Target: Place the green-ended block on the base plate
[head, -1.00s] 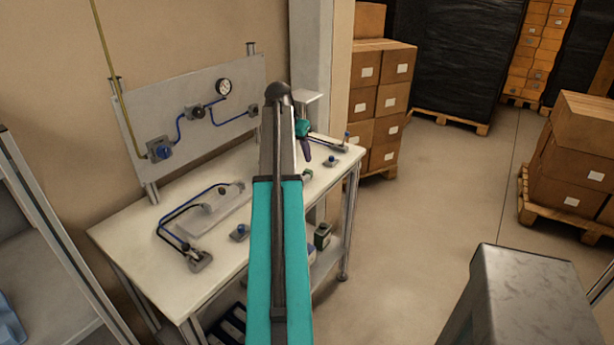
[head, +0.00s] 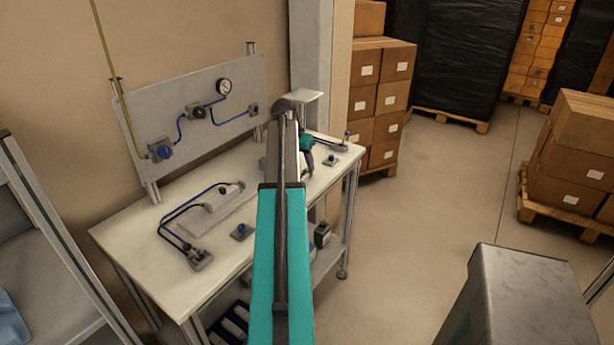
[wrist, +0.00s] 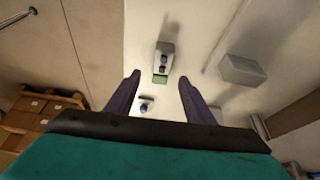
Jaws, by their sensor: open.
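The block (wrist: 165,57) is grey with dark round marks and a green end (wrist: 160,78), which faces my gripper. It lies on the white table in the wrist view; in the head view I cannot make it out, likely behind my arm. My gripper (wrist: 158,80) is open and empty, its dark purple fingers spread either side of the line to the green end. In the head view my gripper (head: 308,161) is over the table's right part. A flat pale plate (head: 226,207) lies mid-table; I cannot tell if it is the base plate.
Hose fittings (head: 198,259) and a blue-knobbed fitting (head: 241,232) stand on the white table (head: 150,268). An upright panel (head: 180,95) with a gauge lines the back. A grey box (wrist: 241,70) is right of the block in the wrist view. Stacked cartons (head: 383,95) stand beyond the table.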

